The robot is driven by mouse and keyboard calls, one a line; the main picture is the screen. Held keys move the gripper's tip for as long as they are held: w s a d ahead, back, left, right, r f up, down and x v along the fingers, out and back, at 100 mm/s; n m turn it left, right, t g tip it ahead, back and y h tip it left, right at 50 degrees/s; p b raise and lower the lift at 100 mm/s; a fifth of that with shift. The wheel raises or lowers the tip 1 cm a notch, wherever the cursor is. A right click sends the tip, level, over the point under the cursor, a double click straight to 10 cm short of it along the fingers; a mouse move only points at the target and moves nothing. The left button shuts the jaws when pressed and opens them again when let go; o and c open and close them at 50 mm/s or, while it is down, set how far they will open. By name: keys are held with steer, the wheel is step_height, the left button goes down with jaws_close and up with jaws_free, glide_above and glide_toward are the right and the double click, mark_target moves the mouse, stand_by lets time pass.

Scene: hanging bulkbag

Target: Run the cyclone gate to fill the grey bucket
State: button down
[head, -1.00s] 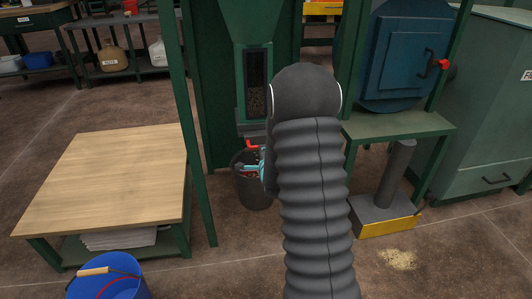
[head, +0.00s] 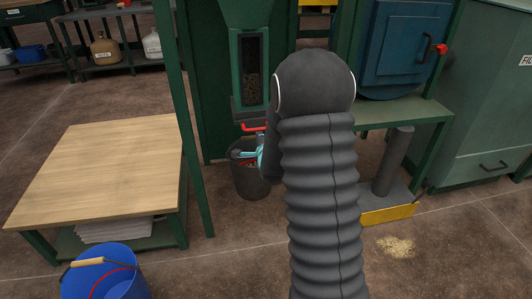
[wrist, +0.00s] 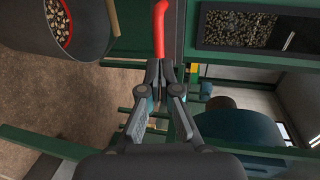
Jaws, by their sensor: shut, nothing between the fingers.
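The grey bucket (head: 250,176) stands on the floor under the cyclone gate (head: 249,113), partly hidden by my arm. In the wrist view the bucket (wrist: 84,28) shows brown and pale chips inside. The gate's red handle (head: 254,127) sticks out above the bucket. In the wrist view the red handle (wrist: 159,30) ends right at my fingertips; I cannot tell whether they touch it. My gripper (wrist: 159,70) is shut and empty. In the head view it shows as a small teal and grey shape (head: 247,154) over the bucket. Dark granules show behind the cyclone window (head: 251,66).
A wooden-topped table (head: 105,170) stands at the left, with a green post (head: 182,120) beside it. A blue bucket (head: 105,275) is at the front left. A yellow-edged grey stand (head: 388,208) and a small spill (head: 396,246) lie at the right.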

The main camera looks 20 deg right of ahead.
steer(key=v, duration=1)
steer(key=shift+d, duration=0.25)
steer(key=shift+f, duration=0.1)
